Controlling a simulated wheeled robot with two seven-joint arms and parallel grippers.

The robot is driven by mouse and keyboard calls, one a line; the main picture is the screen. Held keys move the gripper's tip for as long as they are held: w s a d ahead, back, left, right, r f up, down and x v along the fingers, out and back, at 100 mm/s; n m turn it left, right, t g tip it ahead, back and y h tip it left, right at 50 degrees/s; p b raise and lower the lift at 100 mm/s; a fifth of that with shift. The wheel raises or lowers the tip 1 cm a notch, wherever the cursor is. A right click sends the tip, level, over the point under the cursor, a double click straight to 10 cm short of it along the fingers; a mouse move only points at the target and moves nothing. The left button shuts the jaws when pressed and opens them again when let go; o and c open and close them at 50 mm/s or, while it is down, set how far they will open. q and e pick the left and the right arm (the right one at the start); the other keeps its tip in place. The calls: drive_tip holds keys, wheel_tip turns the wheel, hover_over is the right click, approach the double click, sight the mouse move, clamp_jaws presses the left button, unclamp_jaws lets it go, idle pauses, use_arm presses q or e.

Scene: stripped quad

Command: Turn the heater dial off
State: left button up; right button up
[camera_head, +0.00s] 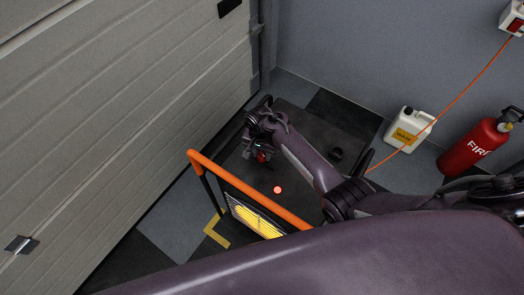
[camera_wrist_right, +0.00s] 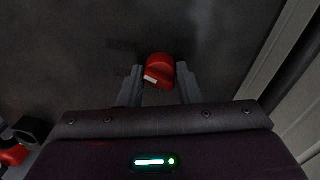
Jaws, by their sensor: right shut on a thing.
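The heater's orange bar (camera_head: 250,190) and glowing yellow grille (camera_head: 255,219) show in the head view. The red dial (camera_head: 262,157) is at the far end of its dark panel, partly covered by my right gripper (camera_head: 258,153). In the right wrist view, the red dial (camera_wrist_right: 159,67) has a white mark on its lower left side. It sits between the fingertips of my right gripper (camera_wrist_right: 158,78), which is shut on it. A red light (camera_head: 278,190) glows near the bar. My left gripper is not in view.
A ribbed door (camera_head: 110,110) stands at the left. A white canister (camera_head: 409,130) and a red fire extinguisher (camera_head: 474,146) stand by the grey wall at the right. An orange cable (camera_head: 455,95) runs down from a wall box (camera_head: 513,18).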

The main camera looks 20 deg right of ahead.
drive_tip(key=n+p, duration=0.1)
drive_tip(key=n, duration=0.1)
drive_tip(key=shift+r+n, duration=0.15)
drive_tip(key=shift+n, duration=0.25)
drive_tip(key=n+p, duration=0.1)
drive_tip(key=n, duration=0.1)
drive_tip(key=shift+n, duration=0.4)
drive_tip(key=n+p, duration=0.1)
drive_tip(key=n, duration=0.4)
drive_tip(key=shift+a+t, duration=0.1)
drive_tip(key=shift+t, duration=0.2)
drive_tip(key=n, duration=0.5)
drive_tip(key=shift+n+p, duration=0.35)
drive_tip(key=shift+n, duration=0.05)
drive_tip(key=n, duration=0.5)
drive_tip(key=shift+s+n, duration=0.1)
drive_tip(key=shift+n, duration=0.3)
drive_tip(key=o, duration=1)
drive_tip(key=shift+c, duration=0.2)
